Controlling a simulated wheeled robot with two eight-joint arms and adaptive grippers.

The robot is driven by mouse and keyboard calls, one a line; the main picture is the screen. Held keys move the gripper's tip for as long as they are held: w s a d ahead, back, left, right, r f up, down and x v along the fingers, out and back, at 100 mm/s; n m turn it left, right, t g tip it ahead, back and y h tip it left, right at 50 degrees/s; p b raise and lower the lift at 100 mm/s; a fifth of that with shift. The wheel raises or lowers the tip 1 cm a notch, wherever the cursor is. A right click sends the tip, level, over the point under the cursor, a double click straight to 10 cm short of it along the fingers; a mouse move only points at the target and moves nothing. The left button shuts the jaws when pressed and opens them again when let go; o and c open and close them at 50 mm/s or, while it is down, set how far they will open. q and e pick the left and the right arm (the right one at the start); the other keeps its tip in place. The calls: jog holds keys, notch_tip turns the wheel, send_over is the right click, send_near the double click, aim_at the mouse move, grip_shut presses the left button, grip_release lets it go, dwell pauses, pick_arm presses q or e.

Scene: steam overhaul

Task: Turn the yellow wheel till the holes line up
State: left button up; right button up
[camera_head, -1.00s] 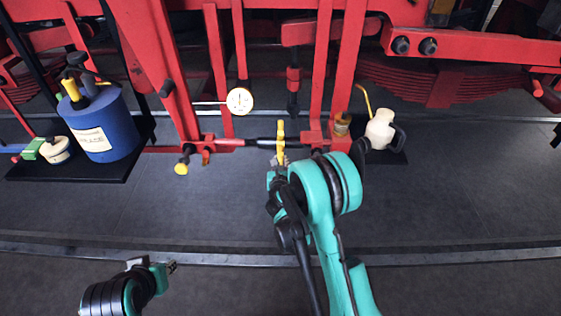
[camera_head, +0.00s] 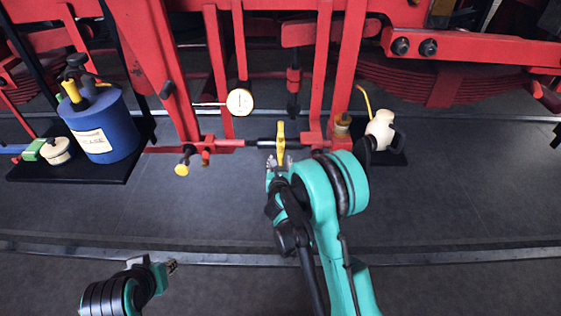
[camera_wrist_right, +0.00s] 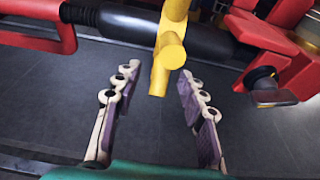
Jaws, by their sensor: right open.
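The yellow wheel (camera_head: 281,141), a bar-like yellow piece in these views, sits on a horizontal black and red rod (camera_head: 258,142) under the red frame. In the right wrist view the wheel's yellow arm (camera_wrist_right: 168,58) points down toward the camera, in front of the black sleeve. My right gripper (camera_head: 280,161) is open just below the wheel. In the wrist view its two fingers (camera_wrist_right: 157,75) stand on either side of the yellow end, with gaps on both sides. I cannot make out any holes. My left gripper (camera_head: 170,267) is low at the left, away from the wheel; its jaws are too small to read.
A white dial gauge (camera_head: 240,101) stands above the rod, and a yellow knob (camera_head: 182,169) is to its left. A blue can (camera_head: 104,132) stands on a black shelf at the left. A cream oil can (camera_head: 381,128) is close to the right of my right arm. The floor in front is clear.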

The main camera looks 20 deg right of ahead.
aim_at(280, 157)
jog(key=s+r, duration=0.2)
jog(key=s+a+r+p, duration=0.1)
jog(key=s+r, duration=0.2)
jog(key=shift+s+a+r, duration=0.1)
jog(key=shift+a+r, duration=0.05)
jog(key=shift+r, duration=0.1)
pick_arm(q)
jog(key=shift+s+r, duration=0.1)
jog(key=shift+r, duration=1.05)
pick_arm(e)
jog(key=shift+x, duration=3.05)
jog(key=shift+s, duration=0.1)
grip_shut()
jog(key=shift+f, duration=0.1)
